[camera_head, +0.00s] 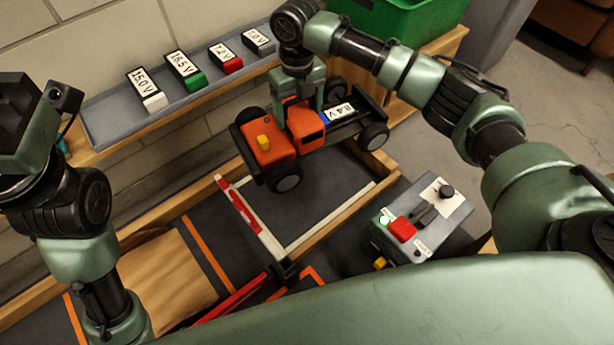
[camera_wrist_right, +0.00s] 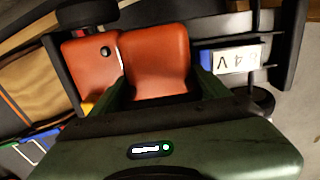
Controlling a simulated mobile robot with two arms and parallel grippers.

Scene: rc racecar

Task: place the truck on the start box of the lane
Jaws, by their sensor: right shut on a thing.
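The orange truck (camera_head: 271,152) with black wheels is held up above the lane in the head view. My right gripper (camera_head: 301,112) comes down on it from above and is shut on its cab. The wrist view shows the orange cab (camera_wrist_right: 155,60) between the two fingers, and a white "8.4 V" battery (camera_wrist_right: 232,58) in the truck's bed. The start box (camera_head: 327,230) is a dark area edged by white lines, below and in front of the truck. The truck hides part of its far side. My left gripper (camera_head: 20,120) is at the left edge; its fingertips are not clear.
A red and white gate bar (camera_head: 248,215) stands along the box's left side. A grey control box (camera_head: 420,215) with a red button sits to the right. A tray (camera_head: 110,125) with several batteries lies behind. Wooden rails (camera_head: 335,225) border the lane. A green bin (camera_head: 400,15) is at the back.

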